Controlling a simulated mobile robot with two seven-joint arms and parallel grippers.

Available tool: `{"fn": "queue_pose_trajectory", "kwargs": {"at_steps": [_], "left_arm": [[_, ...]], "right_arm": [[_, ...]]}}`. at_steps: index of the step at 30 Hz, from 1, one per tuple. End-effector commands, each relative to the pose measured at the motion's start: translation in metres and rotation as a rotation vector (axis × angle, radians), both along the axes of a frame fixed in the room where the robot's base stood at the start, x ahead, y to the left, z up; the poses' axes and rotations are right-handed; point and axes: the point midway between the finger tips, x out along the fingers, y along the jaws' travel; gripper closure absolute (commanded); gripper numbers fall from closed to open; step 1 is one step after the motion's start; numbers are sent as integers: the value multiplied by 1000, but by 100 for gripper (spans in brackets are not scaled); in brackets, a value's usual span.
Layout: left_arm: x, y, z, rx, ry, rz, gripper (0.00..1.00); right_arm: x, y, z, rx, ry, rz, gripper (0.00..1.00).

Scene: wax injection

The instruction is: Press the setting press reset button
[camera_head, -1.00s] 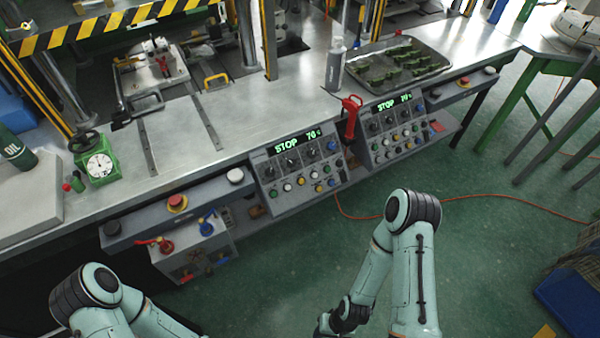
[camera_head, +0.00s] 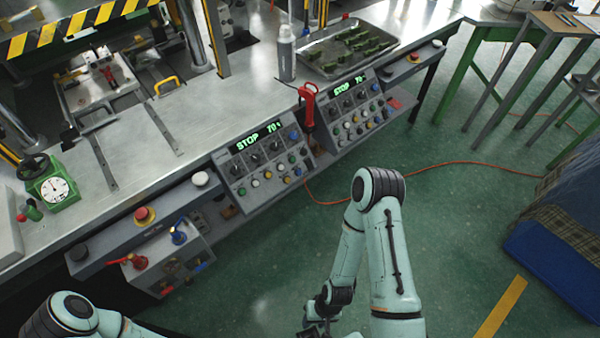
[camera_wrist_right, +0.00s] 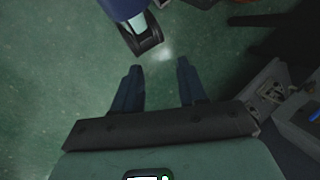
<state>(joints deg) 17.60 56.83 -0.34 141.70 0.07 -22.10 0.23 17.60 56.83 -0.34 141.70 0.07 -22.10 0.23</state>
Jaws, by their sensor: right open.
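Two grey control panels front the metal bench, each with a green "STOP 70" display: the nearer panel (camera_head: 226,160) and the farther panel (camera_head: 376,84). Each carries rows of small coloured buttons and black knobs. I cannot read labels that tell which button is the setting press reset. My right gripper (camera_head: 318,326) is low over the floor at the bottom edge, away from both panels. In the right wrist view its two fingers (camera_wrist_right: 160,84) are apart, with only green floor between them. My left gripper is outside the head view; only part of that arm shows.
A red-handled tool (camera_head: 308,108) stands between the panels. A red mushroom button (camera_head: 145,215) and red and blue valves sit left of the nearer panel. A tray of green pieces (camera_head: 310,70) and a bottle (camera_head: 287,55) stand on the bench. An orange cable (camera_head: 450,164) crosses the open floor.

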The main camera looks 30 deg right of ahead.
Motion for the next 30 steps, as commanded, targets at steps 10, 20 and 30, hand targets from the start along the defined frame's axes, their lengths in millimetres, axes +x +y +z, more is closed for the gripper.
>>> {"fn": "queue_pose_trajectory", "kwargs": {"at_steps": [10,20,30], "left_arm": [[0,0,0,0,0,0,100],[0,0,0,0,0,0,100],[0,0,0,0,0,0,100]], "right_arm": [[0,0,0,0,0,0,100],[0,0,0,0,0,0,100],[0,0,0,0,0,0,100]]}}
